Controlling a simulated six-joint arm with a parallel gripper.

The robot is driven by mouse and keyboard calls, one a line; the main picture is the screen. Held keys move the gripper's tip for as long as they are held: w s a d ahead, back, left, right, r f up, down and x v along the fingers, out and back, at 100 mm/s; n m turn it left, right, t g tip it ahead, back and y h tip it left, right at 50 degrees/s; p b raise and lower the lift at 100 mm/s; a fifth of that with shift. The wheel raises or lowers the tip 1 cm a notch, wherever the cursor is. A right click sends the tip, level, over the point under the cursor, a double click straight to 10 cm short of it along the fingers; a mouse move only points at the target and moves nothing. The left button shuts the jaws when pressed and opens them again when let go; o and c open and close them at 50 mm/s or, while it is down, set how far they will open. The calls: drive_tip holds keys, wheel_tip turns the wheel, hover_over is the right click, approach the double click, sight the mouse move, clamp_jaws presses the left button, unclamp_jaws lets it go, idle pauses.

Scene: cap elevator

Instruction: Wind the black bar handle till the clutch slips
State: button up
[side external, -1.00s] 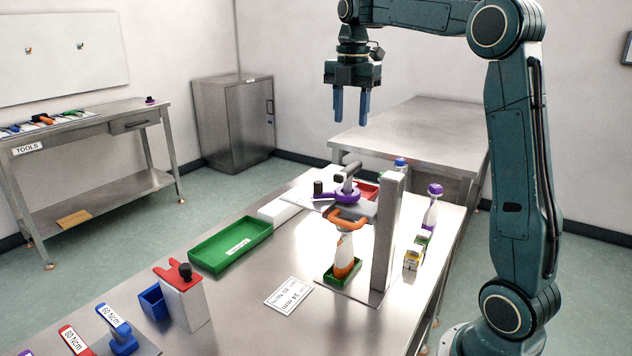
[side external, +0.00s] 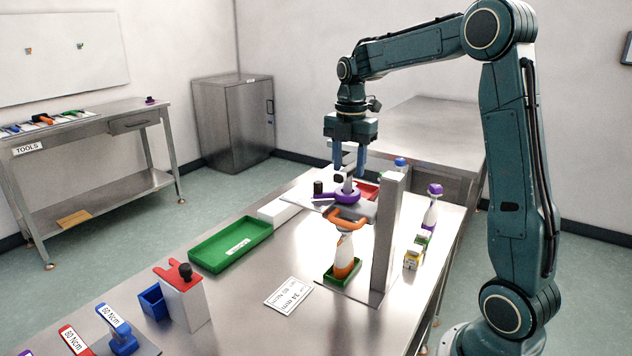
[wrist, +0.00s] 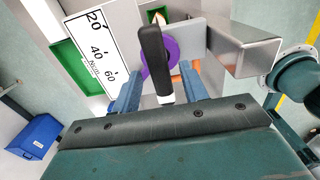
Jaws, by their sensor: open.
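The black bar handle (wrist: 153,55) lies lengthwise between my fingers in the wrist view, above a purple ring (wrist: 172,52). My gripper (side external: 350,172) is open and has come down over the handle at the elevator's top. In the wrist view my gripper (wrist: 161,78) has one finger on each side of the bar, with gaps showing. The purple piece (side external: 342,194) with a dark knob (side external: 318,187) shows below in the side view. A white and orange bottle (side external: 344,247) stands under the orange holder (side external: 345,222), in a green tray (side external: 342,278).
A grey upright post (side external: 385,240) stands right of the handle; its top (wrist: 245,50) is close in the wrist view. A scale plate (wrist: 97,45) reads 20, 40, 60. A green tray (side external: 222,250), red-topped stand (side external: 183,300) and small bottle (side external: 430,210) stand around.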

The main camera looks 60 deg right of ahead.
drive_tip(key=shift+f, duration=0.1)
clamp_jaws()
drive_tip(key=shift+m, duration=0.4)
drive_tip(key=m, duration=0.8)
idle(0.4)
idle(0.4)
unclamp_jaws()
